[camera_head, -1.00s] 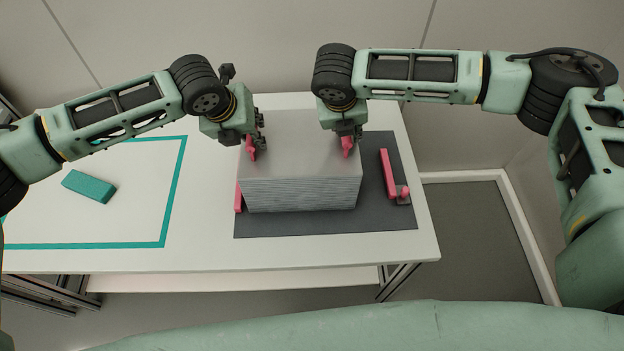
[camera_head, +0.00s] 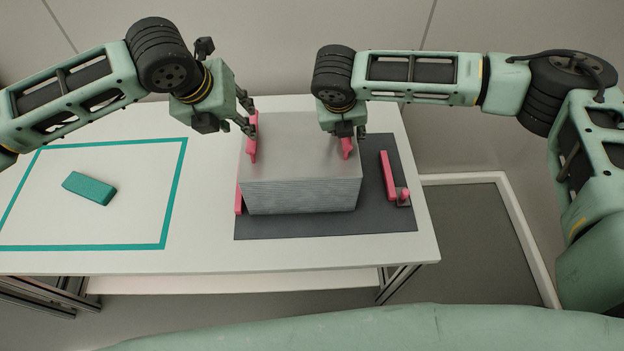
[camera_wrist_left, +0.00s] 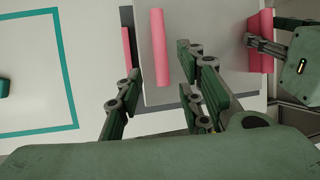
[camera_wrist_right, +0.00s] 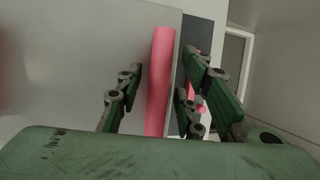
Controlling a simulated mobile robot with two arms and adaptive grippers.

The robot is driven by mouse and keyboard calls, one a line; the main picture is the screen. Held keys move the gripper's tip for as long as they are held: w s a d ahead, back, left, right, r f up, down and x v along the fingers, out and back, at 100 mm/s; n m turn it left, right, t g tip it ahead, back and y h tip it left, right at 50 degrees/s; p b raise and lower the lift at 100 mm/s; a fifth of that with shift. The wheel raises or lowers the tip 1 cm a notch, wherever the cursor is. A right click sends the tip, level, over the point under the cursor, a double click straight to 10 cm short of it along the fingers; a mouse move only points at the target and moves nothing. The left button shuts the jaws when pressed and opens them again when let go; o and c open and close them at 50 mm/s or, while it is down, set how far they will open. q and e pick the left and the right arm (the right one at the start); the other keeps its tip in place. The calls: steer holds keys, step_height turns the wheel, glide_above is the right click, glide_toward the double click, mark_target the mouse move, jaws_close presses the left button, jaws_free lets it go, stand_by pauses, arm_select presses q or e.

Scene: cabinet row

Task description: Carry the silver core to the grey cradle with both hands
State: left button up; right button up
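The silver core (camera_head: 300,178) is a big grey block with ribbed sides and a pink bar handle near each side of its top. It sits on a dark grey plate with pink rails, seemingly the grey cradle (camera_head: 330,222). My left gripper (camera_head: 247,114) is open and empty, just left of the left handle (camera_head: 253,145); in the left wrist view that handle (camera_wrist_left: 160,45) lies ahead of the parted fingers. My right gripper (camera_head: 347,132) is at the right handle (camera_head: 347,149). In the right wrist view its parted fingers straddle that handle (camera_wrist_right: 160,80), with slight gaps visible.
A teal block (camera_head: 89,188) lies inside a teal outline (camera_head: 175,185) on the white table (camera_head: 210,215), left of the core. A pink rail (camera_head: 388,175) and a short pink peg (camera_head: 404,194) stand on the plate's right side. The table's front left is clear.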

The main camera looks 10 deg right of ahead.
steer(key=shift+r, duration=0.1)
arm_select(q)
steer(key=v, duration=0.2)
steer(key=shift+s+r, duration=0.15)
steer(key=shift+r, duration=0.1)
arm_select(e)
steer(key=v, duration=1.1)
steer(key=shift+a+r, duration=0.2)
steer(key=shift+r, duration=0.15)
steer(key=shift+s, duration=0.1)
arm_select(q)
steer(key=shift+a, duration=0.1)
arm_select(e)
steer(key=shift+f, duration=0.1)
